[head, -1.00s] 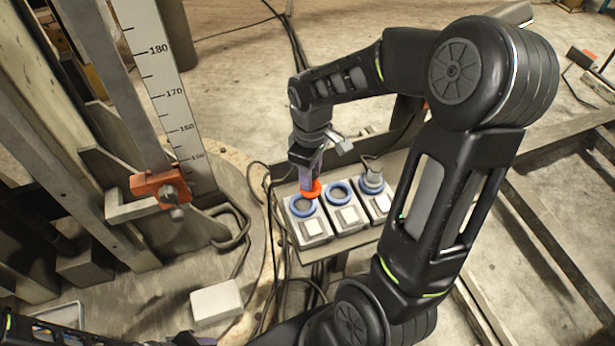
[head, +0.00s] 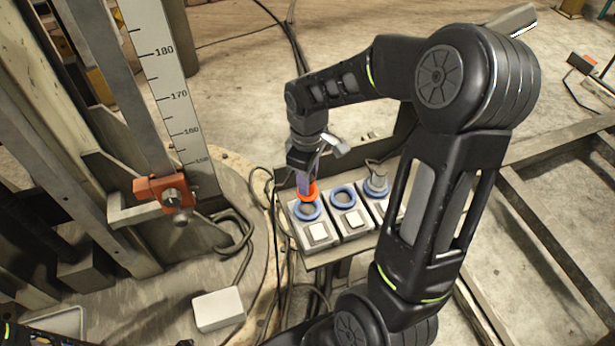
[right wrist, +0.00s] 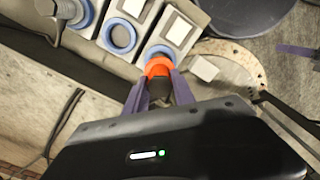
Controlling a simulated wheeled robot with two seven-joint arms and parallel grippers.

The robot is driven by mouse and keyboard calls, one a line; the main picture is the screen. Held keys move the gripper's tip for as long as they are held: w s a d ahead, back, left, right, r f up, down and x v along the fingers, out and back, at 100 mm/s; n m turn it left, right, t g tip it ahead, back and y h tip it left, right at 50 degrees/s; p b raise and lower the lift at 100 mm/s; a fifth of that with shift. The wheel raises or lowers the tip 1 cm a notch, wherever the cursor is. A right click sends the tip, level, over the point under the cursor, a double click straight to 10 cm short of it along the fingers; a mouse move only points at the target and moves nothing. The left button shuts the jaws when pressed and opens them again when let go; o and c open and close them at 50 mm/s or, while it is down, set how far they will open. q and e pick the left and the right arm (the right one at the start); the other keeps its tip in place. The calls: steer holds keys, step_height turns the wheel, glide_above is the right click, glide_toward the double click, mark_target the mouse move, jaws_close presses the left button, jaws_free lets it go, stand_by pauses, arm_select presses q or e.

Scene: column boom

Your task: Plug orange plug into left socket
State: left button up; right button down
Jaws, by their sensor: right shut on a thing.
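The orange plug (head: 307,192) is held in my right gripper (head: 308,176), whose purple fingers are shut on its dark body. The plug points down over the back of the left socket's blue ring (head: 307,212) and hides part of it. In the right wrist view the orange plug (right wrist: 158,68) overlaps the left socket's ring (right wrist: 158,51), between the fingertips (right wrist: 159,84). I cannot tell whether plug and socket touch. Of my left gripper, only what looks like a purple finger (right wrist: 298,50) shows at the right wrist view's edge; its opening is not visible.
The middle socket (head: 343,196) has an open blue ring. A grey plug (head: 377,180) sits in the right socket. A white box (head: 218,308) lies in front, left of the sockets. An orange clamp (head: 163,190) sits on the scaled column at left. Cables run beside the socket panel.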

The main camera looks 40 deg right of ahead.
steer(key=shift+f+b, duration=1)
steer(key=shift+f, duration=0.5)
stand_by(0.7)
steer(key=shift+f+b, duration=0.9)
steer(key=shift+f, duration=0.6)
stand_by(0.7)
steer(key=c, duration=1)
jaws_free()
steer(key=shift+o, duration=0.2)
step_height(320, 180, up, 8)
steer(key=shift+f+p, duration=0.1)
steer(key=shift+p, duration=0.3)
